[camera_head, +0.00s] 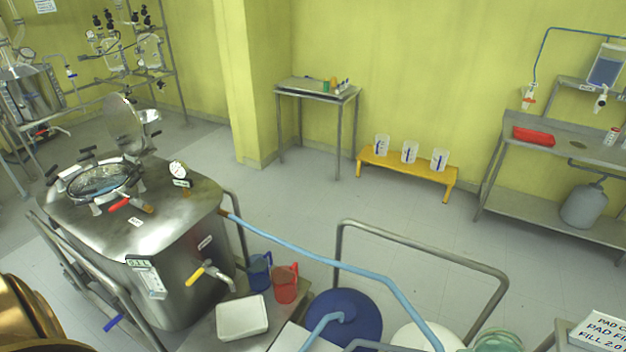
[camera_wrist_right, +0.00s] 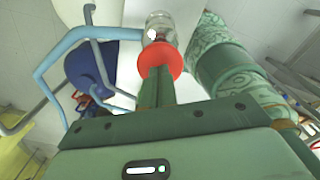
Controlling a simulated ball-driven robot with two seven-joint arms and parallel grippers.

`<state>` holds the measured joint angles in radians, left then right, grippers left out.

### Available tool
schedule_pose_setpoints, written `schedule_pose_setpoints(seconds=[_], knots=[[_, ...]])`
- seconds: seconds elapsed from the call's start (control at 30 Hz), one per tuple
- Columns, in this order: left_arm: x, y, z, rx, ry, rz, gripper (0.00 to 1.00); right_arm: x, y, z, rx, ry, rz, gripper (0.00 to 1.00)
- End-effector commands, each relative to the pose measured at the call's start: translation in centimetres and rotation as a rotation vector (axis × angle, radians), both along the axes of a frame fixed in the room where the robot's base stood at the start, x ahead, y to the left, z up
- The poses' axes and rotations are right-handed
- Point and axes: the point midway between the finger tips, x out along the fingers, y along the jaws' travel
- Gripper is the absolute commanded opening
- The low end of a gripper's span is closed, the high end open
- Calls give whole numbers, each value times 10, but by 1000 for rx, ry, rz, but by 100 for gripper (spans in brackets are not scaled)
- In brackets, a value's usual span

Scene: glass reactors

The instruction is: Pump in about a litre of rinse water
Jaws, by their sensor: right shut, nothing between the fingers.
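A steel vessel (camera_head: 165,215) stands at the left in the head view, with a round glass port (camera_head: 100,182) on top and a raised round cover behind it. A pale blue hose (camera_head: 320,262) runs from the vessel's upper right edge to the lower right, past a blue drum (camera_head: 365,318). The hose and drum also seem to show in the right wrist view. My right gripper (camera_wrist_right: 156,75) is shut and empty. Its fingertips are at a red round piece (camera_wrist_right: 162,60) with a clear cylinder (camera_wrist_right: 161,25) beyond; I cannot tell whether they touch. My left gripper is not in view.
A yellow-handled tap (camera_head: 202,273), a blue jug (camera_head: 258,272), a red jug (camera_head: 285,284) and a white tray (camera_head: 242,318) are at the vessel's right. A metal rail (camera_head: 430,250) stands beyond the drum. Three beakers stand on a yellow bench (camera_head: 405,170). The mid-floor is clear.

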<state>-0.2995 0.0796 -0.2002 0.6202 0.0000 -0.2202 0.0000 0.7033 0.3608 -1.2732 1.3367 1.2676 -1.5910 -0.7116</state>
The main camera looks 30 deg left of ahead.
Motion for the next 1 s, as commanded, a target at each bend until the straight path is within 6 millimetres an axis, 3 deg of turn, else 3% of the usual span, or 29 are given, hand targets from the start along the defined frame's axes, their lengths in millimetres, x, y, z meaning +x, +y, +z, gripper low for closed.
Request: schedule_pose_setpoints(seconds=[0.57,0.83,1.0], knots=[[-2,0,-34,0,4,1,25,-2,0,-54,-2,3,0,0],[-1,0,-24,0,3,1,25,-1,-1,-44,-2,3,0,0],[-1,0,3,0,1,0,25,-1,-1,-19,-2,3,-1,0]])
